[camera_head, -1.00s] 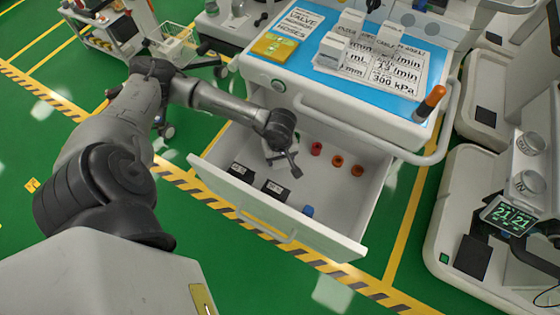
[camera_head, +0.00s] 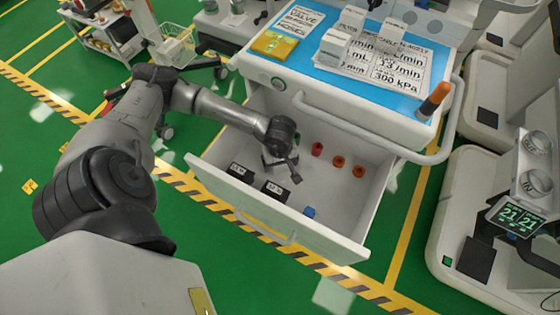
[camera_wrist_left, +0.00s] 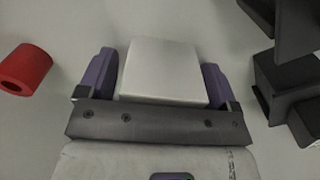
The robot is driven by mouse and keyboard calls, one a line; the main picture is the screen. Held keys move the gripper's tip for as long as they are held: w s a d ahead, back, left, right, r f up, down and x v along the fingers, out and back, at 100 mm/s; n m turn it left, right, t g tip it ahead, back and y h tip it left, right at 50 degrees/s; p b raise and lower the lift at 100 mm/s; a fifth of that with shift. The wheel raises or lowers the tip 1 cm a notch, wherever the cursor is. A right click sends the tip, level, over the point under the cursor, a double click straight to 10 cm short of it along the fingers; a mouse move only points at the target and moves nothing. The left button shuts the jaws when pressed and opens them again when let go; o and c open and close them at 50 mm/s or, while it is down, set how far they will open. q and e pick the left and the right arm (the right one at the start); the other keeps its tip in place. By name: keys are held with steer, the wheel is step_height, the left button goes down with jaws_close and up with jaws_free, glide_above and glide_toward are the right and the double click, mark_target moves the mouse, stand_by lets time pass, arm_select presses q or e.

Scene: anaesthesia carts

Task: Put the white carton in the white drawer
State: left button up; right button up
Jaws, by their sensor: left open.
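The white drawer (camera_head: 335,215) is pulled out below the blue-topped cart. My left gripper (camera_head: 280,161) is inside it, low over its floor. In the left wrist view a white carton (camera_wrist_left: 162,70) lies between the purple fingertips of my left gripper (camera_wrist_left: 160,80). The jaws are open, with one finger on each side of the carton. I cannot tell whether the carton rests on the drawer floor. In the head view the carton is mostly hidden by the gripper. My right gripper is not in view.
In the drawer are black boxes (camera_head: 274,191), a blue item (camera_head: 309,211) and several red and orange rings (camera_head: 338,161). A red ring (camera_wrist_left: 26,70) and black boxes (camera_wrist_left: 285,85) flank the gripper. White cartons (camera_head: 335,44), a yellow pack (camera_head: 277,44) and an orange-capped cylinder (camera_head: 432,103) stand on top.

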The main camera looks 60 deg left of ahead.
arm_select(q)
steer(key=shift+r, duration=0.1)
steer(key=shift+r+p, duration=0.3)
steer(key=shift+r, duration=0.05)
step_height(320, 180, up, 10)
steer(key=p, duration=0.4)
steer(key=shift+r+p, duration=0.2)
steer(key=shift+p, duration=0.1)
steer(key=shift+r, duration=0.55)
